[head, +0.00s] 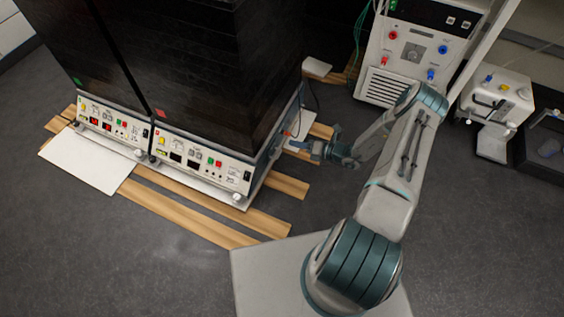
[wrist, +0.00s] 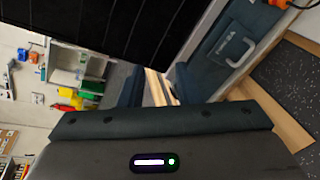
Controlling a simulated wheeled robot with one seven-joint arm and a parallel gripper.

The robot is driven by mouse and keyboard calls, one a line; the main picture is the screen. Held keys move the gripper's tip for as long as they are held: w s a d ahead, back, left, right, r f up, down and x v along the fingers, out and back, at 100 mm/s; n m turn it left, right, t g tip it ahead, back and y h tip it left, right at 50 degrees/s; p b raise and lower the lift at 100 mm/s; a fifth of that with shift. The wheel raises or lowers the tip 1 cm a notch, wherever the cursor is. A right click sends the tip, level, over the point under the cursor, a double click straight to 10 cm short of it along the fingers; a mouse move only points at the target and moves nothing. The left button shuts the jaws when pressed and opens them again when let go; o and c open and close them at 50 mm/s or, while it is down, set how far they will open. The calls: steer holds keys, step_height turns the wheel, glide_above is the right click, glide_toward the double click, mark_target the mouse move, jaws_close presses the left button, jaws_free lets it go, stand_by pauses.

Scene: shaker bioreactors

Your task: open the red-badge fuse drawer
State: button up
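A small red badge (head: 160,113) marks the right-hand black shaker bioreactor (head: 215,75) in the head view. Its lower unit has a blue-grey side face, seen edge-on there. In the wrist view a blue-grey panel (wrist: 208,60) carries a light grey bar handle (wrist: 237,50). No badge shows on it, so I cannot tell for certain that it is the fuse drawer. My gripper (head: 306,147) is beside the right side of this unit. In the wrist view its two dark fingers (wrist: 158,88) are apart with nothing between them; the handle is to their upper right.
The left bioreactor has a green badge (head: 77,80). Wooden strips (head: 200,215) lie on the floor under both. A white cabinet with coloured knobs (head: 395,65) stands behind my arm. An orange item (wrist: 278,3) is near the panel's upper right.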

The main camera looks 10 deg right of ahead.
step_height(320, 180, down, 17)
steer(key=s+d+m+t+h+b, duration=0.2)
steer(key=m+t+h+b, duration=0.2)
steer(key=m, duration=0.6)
steer(key=b+x, duration=0.5)
steer(key=x, duration=0.8)
steer(key=shift+w+f, duration=0.15)
steer(key=shift+w, duration=0.15)
jaws_close()
